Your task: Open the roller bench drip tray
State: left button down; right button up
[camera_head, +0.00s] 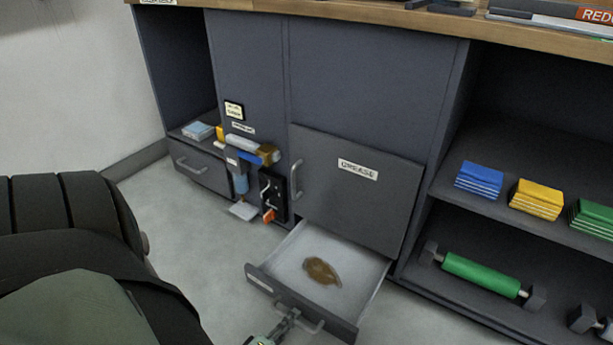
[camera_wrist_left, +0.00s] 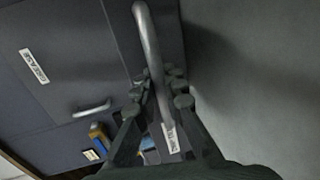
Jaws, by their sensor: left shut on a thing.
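The drip tray (camera_head: 352,325) is a grey drawer low in the bench, pulled well out, with a pale inside and a brown stain on its floor. Its front has a white label and a bar handle (camera_head: 314,326). My left gripper (camera_head: 290,318) is at the left part of this handle, at the bottom edge of the head view. In the left wrist view, the fingers of the gripper (camera_wrist_left: 160,88) are shut around the grey bar handle (camera_wrist_left: 148,38), beside the label. My right gripper is not in view.
Above the tray is a closed panel labelled GREASE (camera_head: 365,195) with its own handle. A filter-regulator unit (camera_head: 240,180) projects from the bench to the left. Open shelves at right hold coloured blocks (camera_head: 479,180) and a green roller (camera_head: 480,274). Clear floor lies left of the tray.

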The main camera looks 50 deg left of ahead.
pick_arm(q)
jog(key=shift+f+v, duration=0.25)
jog(key=shift+v, duration=1.05)
jog(key=c, duration=1.6)
grip_release()
jog(key=shift+r, duration=0.1)
jog(key=o, duration=0.6)
notch_tip(320, 180, up, 7)
notch_tip(320, 180, up, 3)
jog(key=shift+a+f, duration=0.1)
jog(key=shift+f, duration=0.1)
jog(key=c, duration=0.6)
jog(key=shift+s+r, duration=0.1)
jog(key=shift+r, duration=0.1)
jog(key=shift+f, duration=0.1)
